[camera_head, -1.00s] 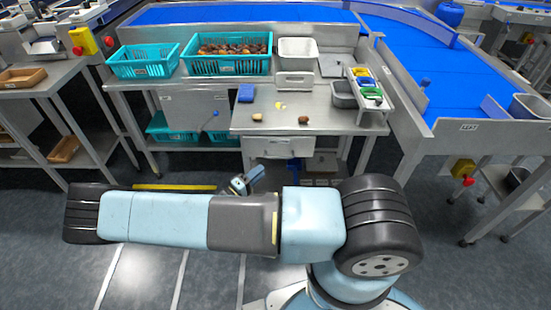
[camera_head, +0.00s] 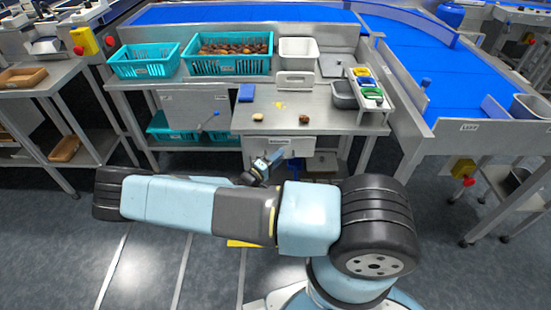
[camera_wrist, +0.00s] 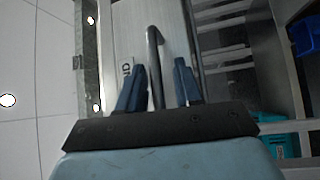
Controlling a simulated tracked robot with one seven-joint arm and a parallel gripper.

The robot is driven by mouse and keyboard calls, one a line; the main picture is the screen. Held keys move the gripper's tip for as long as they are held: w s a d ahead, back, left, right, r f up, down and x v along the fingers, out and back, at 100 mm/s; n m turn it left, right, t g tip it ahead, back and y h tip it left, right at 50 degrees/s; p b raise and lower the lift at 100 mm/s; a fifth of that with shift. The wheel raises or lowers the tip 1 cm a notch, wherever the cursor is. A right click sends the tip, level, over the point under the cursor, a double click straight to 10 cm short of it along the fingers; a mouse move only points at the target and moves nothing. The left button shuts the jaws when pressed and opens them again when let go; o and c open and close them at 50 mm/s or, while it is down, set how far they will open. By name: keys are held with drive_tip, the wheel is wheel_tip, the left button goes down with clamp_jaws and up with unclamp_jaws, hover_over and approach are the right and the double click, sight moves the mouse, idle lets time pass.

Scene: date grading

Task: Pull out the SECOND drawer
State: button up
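The drawer front (camera_head: 302,146) sits under the steel work table, partly hidden behind my arm. In the wrist view, a pale drawer front (camera_wrist: 125,42) carries dark letters, of which "ND" can be read. A dark bar handle (camera_wrist: 155,72) stands out from it. My gripper (camera_wrist: 159,78) is open. Its two blue fingers are on either side of the handle, with a gap on each side. In the head view my gripper (camera_head: 275,158) is close to the drawer front. The drawer looks closed.
A blue conveyor (camera_head: 400,70) is at right. The floor in front is clear.

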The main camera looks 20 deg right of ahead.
drive_tip(key=shift+d, duration=0.1)
clamp_jaws()
idle(0.3)
drive_tip(key=shift+a, duration=0.35)
drive_tip(key=shift+s, duration=0.2)
drive_tip(key=s+a, duration=0.2)
drive_tip(key=s, duration=0.6)
drive_tip(key=s+a, duration=0.3)
drive_tip(key=s, duration=0.6)
drive_tip(key=shift+s, duration=0.2)
drive_tip(key=shift+f, duration=0.15)
